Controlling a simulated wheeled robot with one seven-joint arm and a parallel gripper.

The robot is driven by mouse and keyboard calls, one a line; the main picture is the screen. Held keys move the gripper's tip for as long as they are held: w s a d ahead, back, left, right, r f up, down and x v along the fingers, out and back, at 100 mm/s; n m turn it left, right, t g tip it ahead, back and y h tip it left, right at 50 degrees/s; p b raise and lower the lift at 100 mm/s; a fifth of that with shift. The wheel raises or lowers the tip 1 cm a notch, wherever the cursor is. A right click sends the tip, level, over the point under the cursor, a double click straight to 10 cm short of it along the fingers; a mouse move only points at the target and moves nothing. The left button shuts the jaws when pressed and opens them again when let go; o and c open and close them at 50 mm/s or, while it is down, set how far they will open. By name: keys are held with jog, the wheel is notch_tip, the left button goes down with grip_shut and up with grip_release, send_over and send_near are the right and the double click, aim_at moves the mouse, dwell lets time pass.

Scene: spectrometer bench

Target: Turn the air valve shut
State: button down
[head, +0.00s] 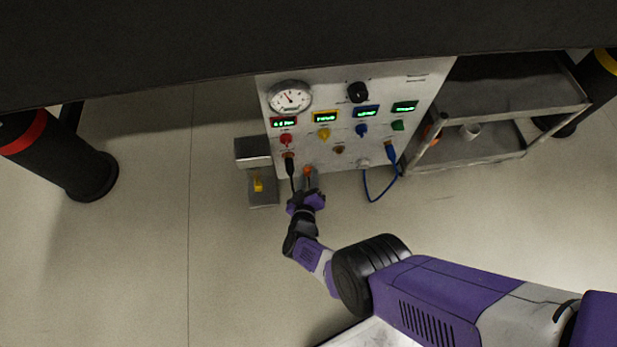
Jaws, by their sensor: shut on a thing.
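A light grey instrument panel (345,110) stands ahead under a dark overhead edge. A small orange part (307,171), which I take to be the air valve's handle, sits at the panel's lower left edge. My gripper (310,180) reaches up to it from below and is shut on it. The fingers and wrist hide much of the valve, so its exact angle cannot be told. A black plug with a cable (290,165) hangs just left of my gripper, close to it.
A round gauge (290,97), a black knob (357,92) and several coloured knobs and displays are on the panel. A blue cable (367,187) loops at its right. A grey box with a yellow part (258,185) stands left. A shelf cart (500,105) is right. Floor is clear in front.

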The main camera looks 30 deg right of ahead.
jog(key=c, duration=1)
grip_release()
jog(key=shift+c, duration=0.2)
jog(key=p+v, duration=0.4)
jog(key=v, duration=0.3)
jog(key=shift+s+a, duration=0.2)
jog(key=shift+s, duration=0.15)
jog(key=shift+r, duration=0.1)
